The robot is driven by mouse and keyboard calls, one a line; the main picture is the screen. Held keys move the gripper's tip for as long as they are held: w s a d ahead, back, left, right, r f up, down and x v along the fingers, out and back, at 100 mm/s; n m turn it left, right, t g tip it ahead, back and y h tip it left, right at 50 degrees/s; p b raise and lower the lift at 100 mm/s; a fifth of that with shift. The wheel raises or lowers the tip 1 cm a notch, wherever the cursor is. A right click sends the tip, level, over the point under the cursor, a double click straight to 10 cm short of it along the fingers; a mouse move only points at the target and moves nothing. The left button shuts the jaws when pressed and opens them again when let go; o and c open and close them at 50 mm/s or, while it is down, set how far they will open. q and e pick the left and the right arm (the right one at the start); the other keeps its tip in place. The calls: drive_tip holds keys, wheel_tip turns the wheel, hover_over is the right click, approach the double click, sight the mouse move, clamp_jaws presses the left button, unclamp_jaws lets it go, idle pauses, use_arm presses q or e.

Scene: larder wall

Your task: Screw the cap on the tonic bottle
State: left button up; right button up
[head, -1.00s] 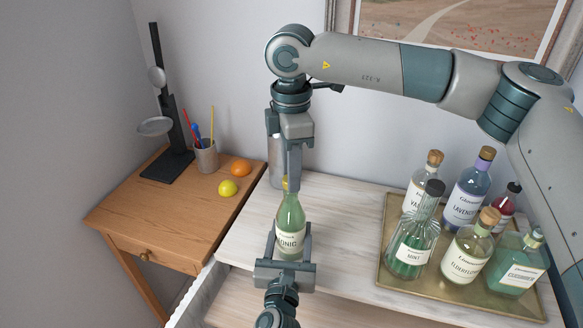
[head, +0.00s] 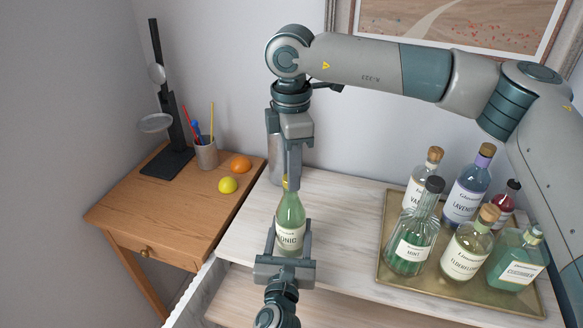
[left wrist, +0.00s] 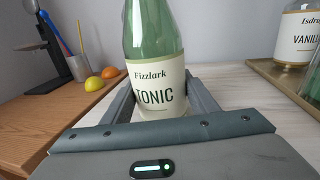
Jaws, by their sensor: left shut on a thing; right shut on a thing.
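The green tonic bottle (head: 289,213) stands upright near the front edge of the pale counter; its label and body also show in the left wrist view (left wrist: 157,95). My left gripper (head: 291,236) is shut on the bottle's body, one finger on each side. My right gripper (head: 290,180) points down from above, with its fingers at the bottle's neck. It is shut on the yellow cap (head: 285,182), of which only a sliver shows at the bottle's top. The fingers hide the rest, so I cannot tell how far the cap is on.
A gold tray (head: 384,278) with several stoppered bottles stands on the right. On the left, a wooden table (head: 190,218) holds a lemon (head: 228,185), an orange (head: 241,164), a pen cup (head: 206,155) and a black stand (head: 167,163).

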drive_tip(key=shift+f, duration=0.25)
drive_tip(key=shift+m, duration=1.7)
drive_tip(key=o, duration=1)
drive_tip(key=shift+r, duration=2.25)
